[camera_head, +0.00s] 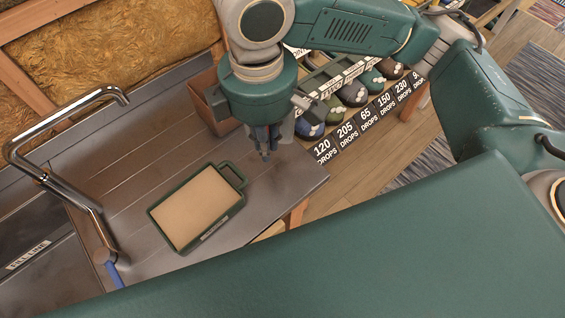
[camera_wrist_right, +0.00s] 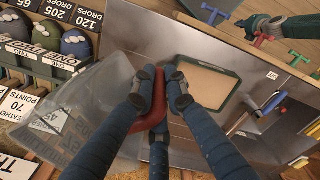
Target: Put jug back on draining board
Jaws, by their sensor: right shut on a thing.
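The jug (camera_wrist_right: 98,112) is clear, with a red handle, and shows in the right wrist view. My right gripper (camera_wrist_right: 160,88) is shut on its red handle (camera_wrist_right: 134,104). In the head view my right gripper (camera_head: 264,150) points down over the right end of the draining board (camera_head: 125,178); the jug is mostly hidden behind it there. The draining board is grooved grey metal. I cannot tell whether the jug touches it. My left gripper is not in view.
A green-rimmed tan tray (camera_head: 196,205) lies on the board; a chrome tap (camera_head: 62,180) stands left of it, beside the sink (camera_head: 35,262). A brown box (camera_head: 212,100) sits at the back. Labelled shelves (camera_head: 345,125) hold footwear-like items to the right. Bare board lies left of the tray.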

